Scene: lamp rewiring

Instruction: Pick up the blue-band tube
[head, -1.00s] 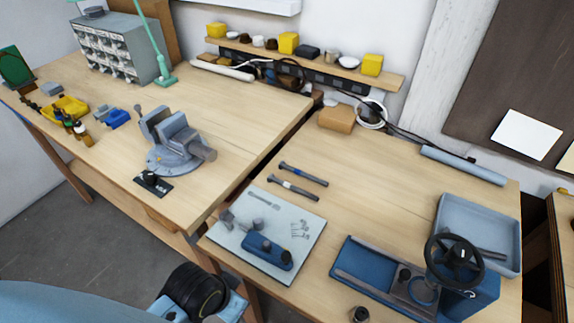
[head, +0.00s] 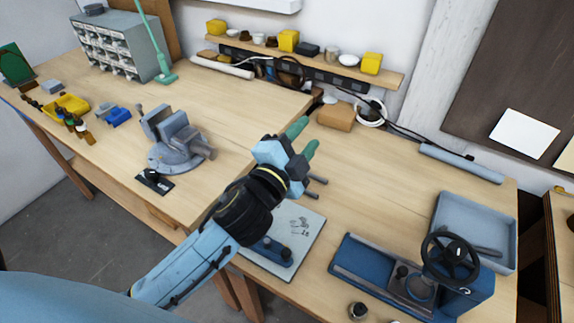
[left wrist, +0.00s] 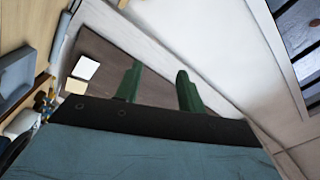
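Two dark slim tubes lie side by side on the right bench. In the head view only their right ends show, one at the back (head: 318,179) and one nearer me (head: 312,194). My left gripper and wrist hide the rest, and I cannot tell which one has the blue band. My left gripper (head: 304,139) is raised over the bench around the tubes, with its green fingers pointing up and right in the picture. The fingers also show in the left wrist view (left wrist: 159,90), apart with nothing between them. My right gripper is in neither view.
A pale mat (head: 311,232) with small parts and a blue block (head: 271,250) lies before the tubes. A vise (head: 177,148) stands at left. A blue machine with a handwheel (head: 452,258) and a grey tray (head: 484,216) stand at right. The bench middle is clear.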

